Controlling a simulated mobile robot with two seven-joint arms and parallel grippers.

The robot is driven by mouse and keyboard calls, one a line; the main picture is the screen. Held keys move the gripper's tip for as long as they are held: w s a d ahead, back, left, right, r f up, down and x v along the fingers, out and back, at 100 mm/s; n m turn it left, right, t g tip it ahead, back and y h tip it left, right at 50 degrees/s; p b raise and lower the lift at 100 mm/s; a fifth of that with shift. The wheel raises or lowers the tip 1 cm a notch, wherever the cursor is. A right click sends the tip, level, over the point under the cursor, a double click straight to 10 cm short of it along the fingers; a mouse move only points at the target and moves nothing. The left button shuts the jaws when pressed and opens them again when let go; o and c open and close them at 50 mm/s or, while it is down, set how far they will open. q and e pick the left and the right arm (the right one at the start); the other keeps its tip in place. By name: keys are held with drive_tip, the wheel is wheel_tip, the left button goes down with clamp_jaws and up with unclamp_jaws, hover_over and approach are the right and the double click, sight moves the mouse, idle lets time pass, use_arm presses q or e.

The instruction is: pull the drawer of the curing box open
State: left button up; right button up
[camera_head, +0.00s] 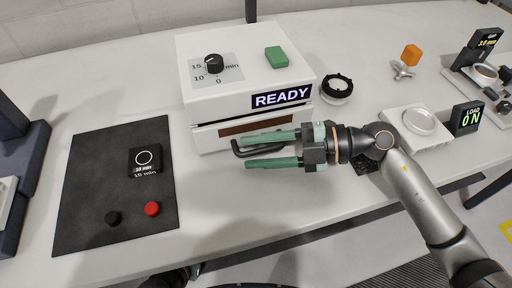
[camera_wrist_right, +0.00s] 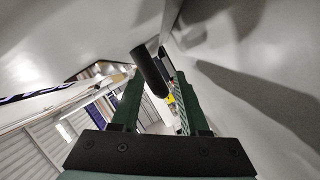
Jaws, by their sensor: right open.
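The white curing box (camera_head: 215,105) stands at the table's back middle, with a dial, a green button and a lit READY sign. Its drawer is at the lower front and looks closed, with a black bar handle (camera_head: 237,149). My right gripper (camera_head: 244,152) is open in front of the drawer. Its green fingers lie above and below the handle in the picture and hide part of it. In the right wrist view the handle (camera_wrist_right: 150,72) shows between the fingers; I see no clear contact. Only a bit of my left gripper (camera_head: 194,271) shows at the bottom edge.
A dark mat (camera_head: 90,185) at left holds a black timer block (camera_head: 145,160), a black knob and a red knob. A black ring (camera_head: 337,87) stands right of the box. A load scale (camera_head: 418,122) sits beyond my right arm.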

drive_tip(key=shift+a, duration=0.25)
clamp_jaws()
drive_tip(key=shift+s+f, duration=0.1)
idle(1.2)
